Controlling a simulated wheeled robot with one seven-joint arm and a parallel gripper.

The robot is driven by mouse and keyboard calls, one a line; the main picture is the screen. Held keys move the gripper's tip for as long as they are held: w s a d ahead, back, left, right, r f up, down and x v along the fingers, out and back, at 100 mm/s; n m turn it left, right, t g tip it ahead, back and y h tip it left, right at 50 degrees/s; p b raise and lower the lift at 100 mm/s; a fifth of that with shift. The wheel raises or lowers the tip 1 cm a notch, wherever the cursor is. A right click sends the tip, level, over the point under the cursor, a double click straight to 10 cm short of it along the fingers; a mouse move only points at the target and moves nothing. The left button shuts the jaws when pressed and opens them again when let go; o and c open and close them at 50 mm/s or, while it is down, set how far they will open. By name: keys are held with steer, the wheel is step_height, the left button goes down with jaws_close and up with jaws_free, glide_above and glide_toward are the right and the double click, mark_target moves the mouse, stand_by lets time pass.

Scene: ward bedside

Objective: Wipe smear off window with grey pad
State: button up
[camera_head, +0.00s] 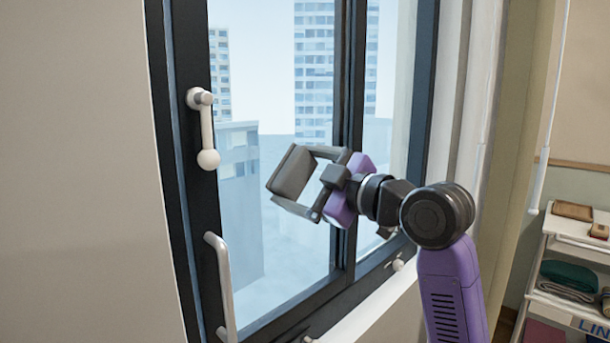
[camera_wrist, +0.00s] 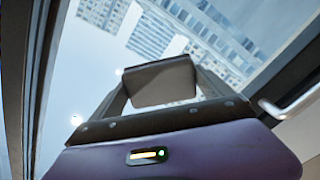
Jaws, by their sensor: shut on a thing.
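The window (camera_head: 250,205) has a dark frame and a clear pane with tall buildings beyond. My gripper (camera_head: 318,185) is in front of the pane, shut on the grey pad (camera_head: 294,172). The pad is a dark grey block held toward the glass; I cannot tell whether it touches. In the wrist view the pad (camera_wrist: 160,82) sits between the two fingers, with the pane (camera_wrist: 105,60) behind it. I cannot make out a smear for certain on the glass; the pad and gripper cover part of the pane.
A white window handle (camera_head: 204,130) and a white grab bar (camera_head: 222,285) stand out from the left frame. The dark middle upright (camera_head: 347,75) is close to my gripper. A shelf cart (camera_head: 570,240) with folded cloths stands at the right.

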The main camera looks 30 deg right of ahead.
mark_target(261, 180)
steer(key=shift+s+a+p, duration=0.15)
steer(key=shift+s+a, duration=0.2)
steer(key=shift+a, duration=0.65)
steer(key=shift+s+a+p, duration=0.15)
steer(key=shift+s+a, duration=0.15)
steer(key=shift+a, duration=0.7)
steer(key=shift+s+a+p, duration=0.15)
steer(key=shift+s+a, duration=0.2)
steer(key=shift+a, duration=0.65)
steer(key=v, duration=0.6)
steer(key=shift+d, duration=0.1)
steer(key=v, duration=0.3)
steer(key=shift+p, duration=0.3)
